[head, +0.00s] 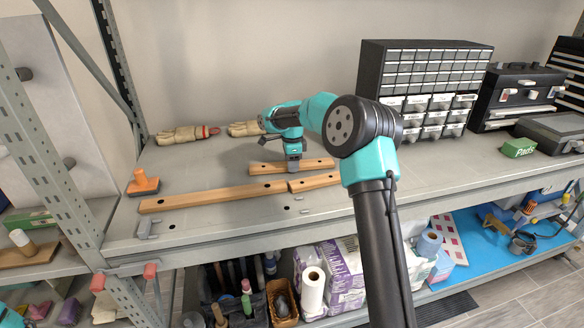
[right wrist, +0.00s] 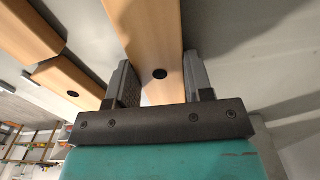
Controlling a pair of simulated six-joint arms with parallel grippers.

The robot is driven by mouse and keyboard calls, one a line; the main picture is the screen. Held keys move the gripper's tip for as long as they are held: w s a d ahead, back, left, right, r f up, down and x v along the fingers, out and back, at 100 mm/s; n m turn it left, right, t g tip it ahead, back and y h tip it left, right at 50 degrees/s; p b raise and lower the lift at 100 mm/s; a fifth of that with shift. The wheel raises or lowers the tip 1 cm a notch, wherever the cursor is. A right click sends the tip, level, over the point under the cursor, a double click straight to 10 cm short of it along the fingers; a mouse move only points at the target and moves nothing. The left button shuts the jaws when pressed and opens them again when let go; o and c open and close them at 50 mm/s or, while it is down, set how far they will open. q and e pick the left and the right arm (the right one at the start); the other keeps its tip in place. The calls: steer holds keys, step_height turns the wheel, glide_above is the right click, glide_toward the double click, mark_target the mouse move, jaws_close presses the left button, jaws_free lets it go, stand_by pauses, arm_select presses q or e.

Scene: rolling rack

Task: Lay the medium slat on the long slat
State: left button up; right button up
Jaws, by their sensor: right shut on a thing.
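The medium slat (head: 262,168) is a light wooden strip with dark holes, behind the other slats on the shelf. My right gripper (head: 293,165) points down and is shut on it near its middle. In the right wrist view the fingers (right wrist: 160,85) are on both sides of the medium slat (right wrist: 153,35), by a dark hole. I cannot tell whether it touches the shelf. The long slat (head: 215,196) lies nearer the front edge, to the left. A short slat (head: 318,181) lies at its right end. My left gripper is not in view.
The grey shelf (head: 225,235) has a front clip (head: 147,229) at left. An orange-handled tool (head: 143,183) stands left of the slats. Work gloves (head: 183,135) lie at the back. A drawer cabinet (head: 425,75) and black toolbox (head: 512,95) stand at right.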

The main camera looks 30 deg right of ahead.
steer(key=shift+r, duration=2.9)
steer(key=a+r, duration=0.3)
steer(key=a, duration=1.2)
steer(key=r+n, duration=0.1)
steer(key=r, duration=0.1)
glide_above(215, 194)
steer(key=shift+f, duration=0.1)
steer(key=shift+f, duration=0.15)
steer(key=shift+f, duration=3.75)
steer(key=shift+f, duration=0.6)
steer(key=o, duration=1.1)
steer(key=shift+c, duration=0.2)
